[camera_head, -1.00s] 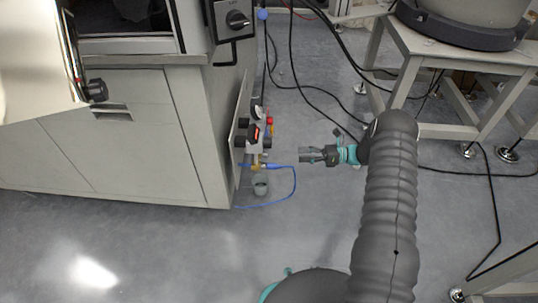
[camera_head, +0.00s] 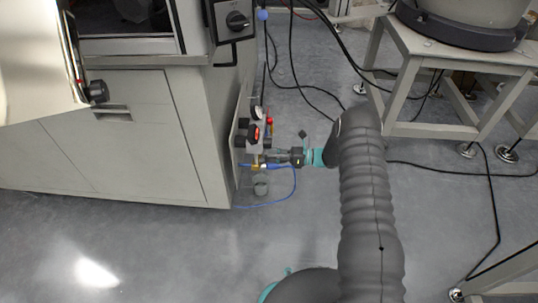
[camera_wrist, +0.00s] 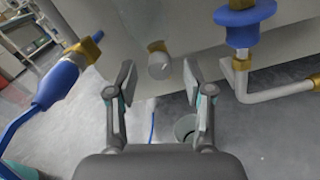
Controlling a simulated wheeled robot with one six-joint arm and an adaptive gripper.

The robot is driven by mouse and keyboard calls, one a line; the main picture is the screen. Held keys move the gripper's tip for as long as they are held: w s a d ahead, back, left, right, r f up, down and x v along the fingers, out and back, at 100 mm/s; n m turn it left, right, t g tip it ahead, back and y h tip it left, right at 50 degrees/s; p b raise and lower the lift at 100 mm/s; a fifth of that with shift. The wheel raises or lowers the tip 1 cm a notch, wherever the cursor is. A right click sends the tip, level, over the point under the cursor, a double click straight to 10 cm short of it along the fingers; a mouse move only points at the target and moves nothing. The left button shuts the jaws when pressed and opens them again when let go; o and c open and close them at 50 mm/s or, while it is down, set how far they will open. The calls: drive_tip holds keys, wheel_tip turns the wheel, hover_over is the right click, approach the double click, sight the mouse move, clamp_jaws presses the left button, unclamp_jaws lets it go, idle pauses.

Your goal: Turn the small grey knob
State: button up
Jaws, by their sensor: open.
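The small grey knob (camera_wrist: 160,66) shows in the wrist view, a short round grey piece on a brass fitting (camera_wrist: 157,47) near the cabinet wall. My gripper (camera_wrist: 160,84) is open, with one fingertip to the left of the knob and one to the right. There is a gap on both sides, and the knob lies ahead between the tips. In the head view my gripper (camera_head: 273,157) is at the valve fittings on the side of the grey cabinet. The knob cannot be made out there.
In the wrist view a blue hose connector (camera_wrist: 58,80) is close on the left. A blue round part (camera_wrist: 245,14) with a bent metal pipe (camera_wrist: 275,90) is on the right. A grey cup (camera_head: 260,186) stands below on the floor. The gauge unit (camera_head: 255,132) is beside my gripper.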

drive_tip(key=shift+a, duration=0.65)
clamp_jaws()
drive_tip(key=shift+n+b, duration=2.05)
drive_tip(key=shift+n, duration=0.25)
unclamp_jaws()
drive_tip(key=shift+d, duration=0.1)
